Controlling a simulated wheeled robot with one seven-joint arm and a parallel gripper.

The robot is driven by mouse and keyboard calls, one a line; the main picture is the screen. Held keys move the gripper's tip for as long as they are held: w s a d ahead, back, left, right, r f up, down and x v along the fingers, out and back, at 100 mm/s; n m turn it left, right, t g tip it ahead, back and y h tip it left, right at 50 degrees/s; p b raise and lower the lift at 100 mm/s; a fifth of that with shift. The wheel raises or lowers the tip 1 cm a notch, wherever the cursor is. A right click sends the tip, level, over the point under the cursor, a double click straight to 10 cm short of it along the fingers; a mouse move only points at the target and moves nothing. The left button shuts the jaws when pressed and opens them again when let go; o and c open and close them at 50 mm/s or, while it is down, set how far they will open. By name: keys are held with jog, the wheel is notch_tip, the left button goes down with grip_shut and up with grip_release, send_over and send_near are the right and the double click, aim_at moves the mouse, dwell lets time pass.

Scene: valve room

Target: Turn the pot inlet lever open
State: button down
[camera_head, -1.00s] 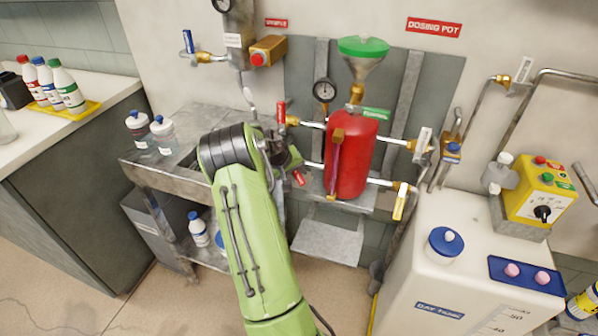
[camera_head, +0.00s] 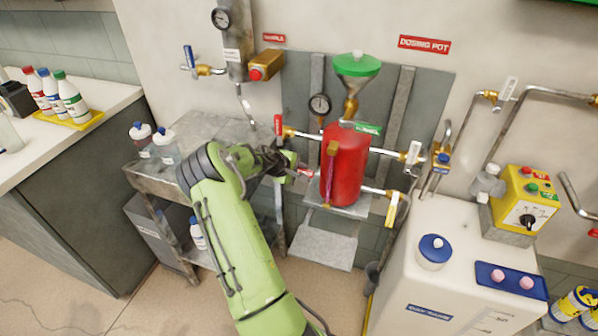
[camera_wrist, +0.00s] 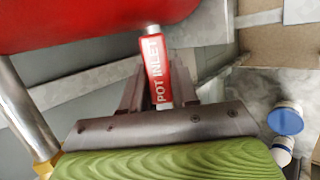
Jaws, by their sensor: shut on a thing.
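The pot inlet lever (camera_wrist: 154,62) has a red sleeve with white "POT INLET" lettering and a pale end. It lies between the fingers of my gripper (camera_wrist: 158,88) in the wrist view. My gripper (camera_head: 294,168) is shut on it, at the lower left of the red dosing pot (camera_head: 345,165) in the head view. There only a small red part of the lever shows beside the fingers; the valve body is hard to make out. The red pot also fills the upper left of the wrist view (camera_wrist: 70,22).
Another red-handled lever (camera_head: 278,124) stands above my gripper. A pressure gauge (camera_head: 320,105) and green funnel (camera_head: 358,65) sit above the pot. A steel bench (camera_head: 205,135) with bottles is left.

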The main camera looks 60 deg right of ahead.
jog(key=shift+d+r+n, duration=0.1)
jog(key=shift+n, duration=0.2)
jog(key=c, duration=0.9)
grip_release()
jog(key=shift+c, duration=0.2)
jog(key=p+v, duration=0.3)
jog(key=v, duration=1.2)
jog(key=shift+a+r, duration=0.25)
jog(key=shift+a, duration=0.1)
jog(key=shift+w, duration=0.1)
